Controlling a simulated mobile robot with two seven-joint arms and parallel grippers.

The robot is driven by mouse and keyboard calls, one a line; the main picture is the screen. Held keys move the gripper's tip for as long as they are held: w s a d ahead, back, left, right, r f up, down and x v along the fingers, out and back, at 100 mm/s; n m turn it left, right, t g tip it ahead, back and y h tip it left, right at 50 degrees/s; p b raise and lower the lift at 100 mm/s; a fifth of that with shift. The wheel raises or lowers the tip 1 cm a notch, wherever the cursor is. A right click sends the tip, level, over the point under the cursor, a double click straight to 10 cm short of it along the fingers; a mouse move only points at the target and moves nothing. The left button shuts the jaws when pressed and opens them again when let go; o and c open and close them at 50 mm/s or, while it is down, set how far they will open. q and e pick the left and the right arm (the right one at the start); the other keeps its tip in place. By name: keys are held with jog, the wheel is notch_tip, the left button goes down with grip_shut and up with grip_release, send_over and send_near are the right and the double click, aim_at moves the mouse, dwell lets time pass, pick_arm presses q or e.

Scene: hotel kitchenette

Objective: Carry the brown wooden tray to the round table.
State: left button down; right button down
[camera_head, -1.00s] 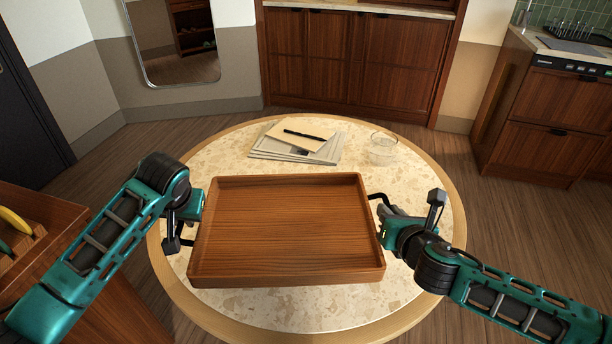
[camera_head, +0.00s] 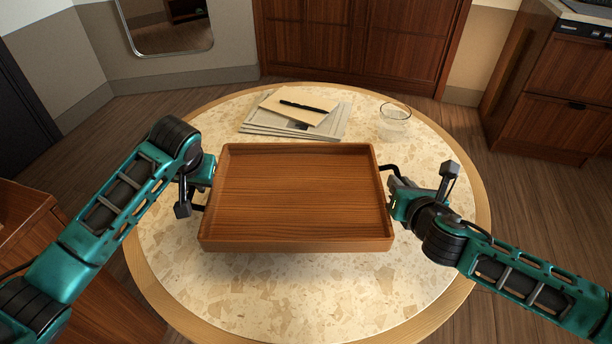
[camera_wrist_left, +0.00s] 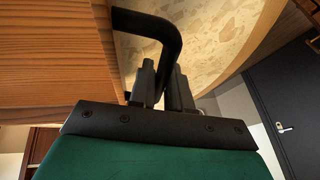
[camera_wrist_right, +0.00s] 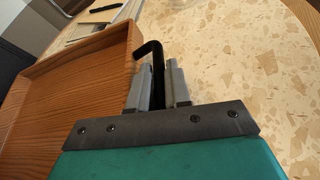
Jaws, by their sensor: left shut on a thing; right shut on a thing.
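The brown wooden tray (camera_head: 303,198) is empty and looks level, over the round table (camera_head: 300,310) with its speckled stone top. I cannot tell whether its underside touches the table. My left gripper (camera_head: 203,186) is shut on the tray's black left handle, which shows in the left wrist view (camera_wrist_left: 160,35). My right gripper (camera_head: 393,186) is shut on the black right handle, which shows in the right wrist view (camera_wrist_right: 154,62) between the two fingers. The tray's side wall also shows in the right wrist view (camera_wrist_right: 95,48).
Papers (camera_head: 335,122) with a tan notebook (camera_head: 300,110) and a black pen (camera_head: 308,106) lie on the table behind the tray. The table's front part is bare. A wooden cabinet (camera_head: 95,290) is at left.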

pick_arm(q)
jog(key=shift+a, duration=0.1)
pick_arm(e)
jog(key=shift+d, duration=0.1)
